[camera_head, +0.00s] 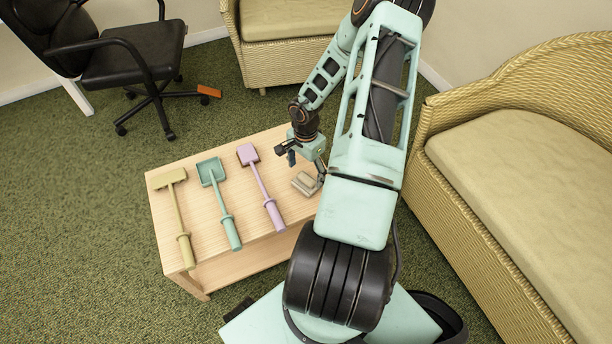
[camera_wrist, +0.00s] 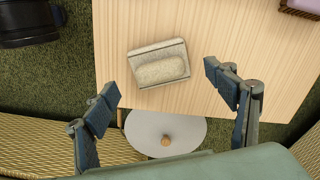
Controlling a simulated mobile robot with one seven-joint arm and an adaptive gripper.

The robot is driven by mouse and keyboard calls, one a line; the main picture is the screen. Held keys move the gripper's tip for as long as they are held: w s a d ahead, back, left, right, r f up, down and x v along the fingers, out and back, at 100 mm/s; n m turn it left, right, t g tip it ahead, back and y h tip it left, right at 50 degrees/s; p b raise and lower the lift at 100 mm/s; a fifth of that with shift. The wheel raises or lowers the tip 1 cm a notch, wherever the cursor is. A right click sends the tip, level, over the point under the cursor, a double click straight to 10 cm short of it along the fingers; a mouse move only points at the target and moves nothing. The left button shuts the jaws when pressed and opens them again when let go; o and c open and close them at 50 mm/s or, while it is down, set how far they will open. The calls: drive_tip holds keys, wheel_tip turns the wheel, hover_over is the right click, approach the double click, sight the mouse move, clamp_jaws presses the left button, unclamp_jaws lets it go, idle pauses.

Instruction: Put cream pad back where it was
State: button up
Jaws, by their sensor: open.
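The cream pad (camera_head: 305,184) lies on the light wooden table (camera_head: 185,228), near its right end. In the wrist view the pad (camera_wrist: 159,66) is a pale rectangular block with a rounded, raised oblong on it, lying slightly turned on the tabletop (camera_wrist: 240,40). My gripper (camera_head: 305,168) is open and empty above the table beside the pad. In the wrist view the two fingers of my gripper (camera_wrist: 162,88) are spread wide, one to either side below the pad, and do not appear to touch it.
Yellow (camera_head: 177,215), teal (camera_head: 220,200) and lilac (camera_head: 262,185) long-handled tools lie left of the pad. A white disc with a wooden knob (camera_wrist: 165,140) shows past the table edge. A wicker sofa (camera_head: 520,150) stands right, an office chair (camera_head: 135,60) at the back left.

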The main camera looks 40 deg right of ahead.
sight(306, 177)
wheel_tip(306, 177, up, 7)
drive_tip(key=p, duration=0.2)
drive_tip(key=shift+r, duration=0.15)
idle(0.3)
